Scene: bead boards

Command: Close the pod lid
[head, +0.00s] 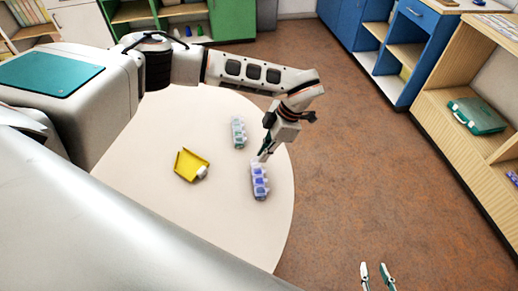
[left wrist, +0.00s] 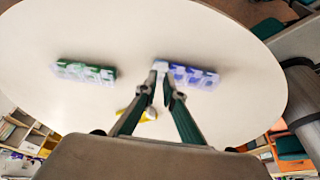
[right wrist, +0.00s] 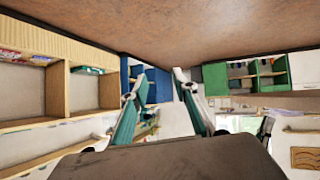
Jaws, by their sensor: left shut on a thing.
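A pod box with blue-purple compartments (head: 259,182) lies on the round table, and it also shows in the left wrist view (left wrist: 195,77). My left gripper (head: 264,155) is at its far end in the head view. In the left wrist view the fingertips (left wrist: 161,72) close on a small pale piece at the box's left end, which looks like a pod lid. The fingers hide part of it, so its angle cannot be told. A similar green pod box (head: 238,133) lies apart, also seen in the left wrist view (left wrist: 84,71). My right gripper (head: 375,270) is open and empty, off the table.
A yellow tray (head: 188,166) with a small white piece at its corner lies on the white round table (head: 225,215). Brown floor (head: 345,140) is clear right of the table. Shelves with a green case (head: 476,116) stand at the right.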

